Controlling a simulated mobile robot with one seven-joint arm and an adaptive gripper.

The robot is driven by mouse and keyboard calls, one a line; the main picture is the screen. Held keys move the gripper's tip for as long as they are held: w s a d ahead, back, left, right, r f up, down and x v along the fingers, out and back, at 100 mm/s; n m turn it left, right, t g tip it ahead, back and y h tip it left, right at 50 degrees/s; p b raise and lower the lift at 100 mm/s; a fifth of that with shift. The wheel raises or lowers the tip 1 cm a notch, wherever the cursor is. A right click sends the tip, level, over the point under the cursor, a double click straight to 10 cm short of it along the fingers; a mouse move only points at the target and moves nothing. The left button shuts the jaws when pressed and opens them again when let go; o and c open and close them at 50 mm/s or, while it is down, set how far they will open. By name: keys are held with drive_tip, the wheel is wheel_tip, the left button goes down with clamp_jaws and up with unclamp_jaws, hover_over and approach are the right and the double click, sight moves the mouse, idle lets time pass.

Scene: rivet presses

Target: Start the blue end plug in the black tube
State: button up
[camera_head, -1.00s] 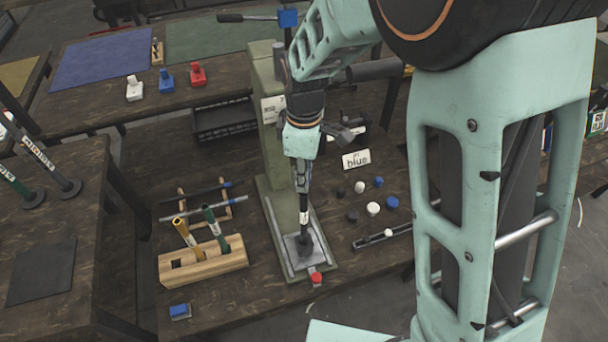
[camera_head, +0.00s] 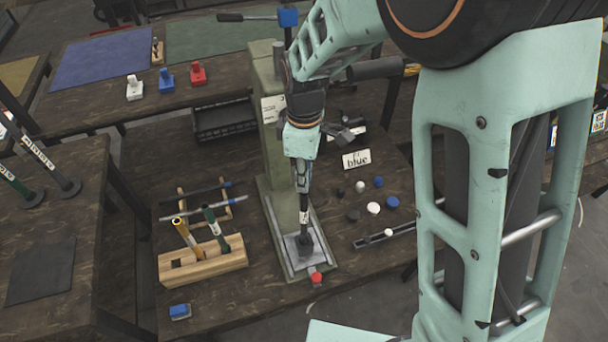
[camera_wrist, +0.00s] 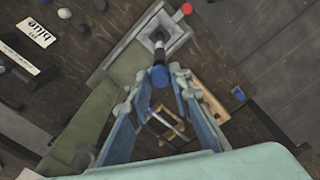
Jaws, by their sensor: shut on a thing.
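The black tube (camera_head: 303,216) stands upright in the base fixture of the green press, with a white band partway up. In the wrist view the tube (camera_wrist: 158,52) runs away below my gripper. My gripper (camera_head: 302,182) points down over the tube's top end. In the wrist view its fingers (camera_wrist: 157,76) are closed around the blue end plug (camera_wrist: 159,78). The plug lines up with the tube's upper end. I cannot tell whether it is inside the mouth or just at it. In the head view my gripper hides the plug.
The green press column (camera_head: 268,130) stands close behind my gripper. A wooden block (camera_head: 203,262) with yellow and green tubes is at left. Loose black, white and blue plugs (camera_head: 373,208) lie at right, near a "blue" card (camera_head: 356,159). A red button (camera_head: 316,278) is in front.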

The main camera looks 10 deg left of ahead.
drive_tip(key=shift+f+b, duration=0.75)
drive_tip(key=shift+f, duration=0.4)
drive_tip(key=o, duration=0.8)
drive_tip(key=shift+r, duration=0.1)
wheel_tip(320, 180, up, 8)
drive_tip(key=shift+f, duration=0.25)
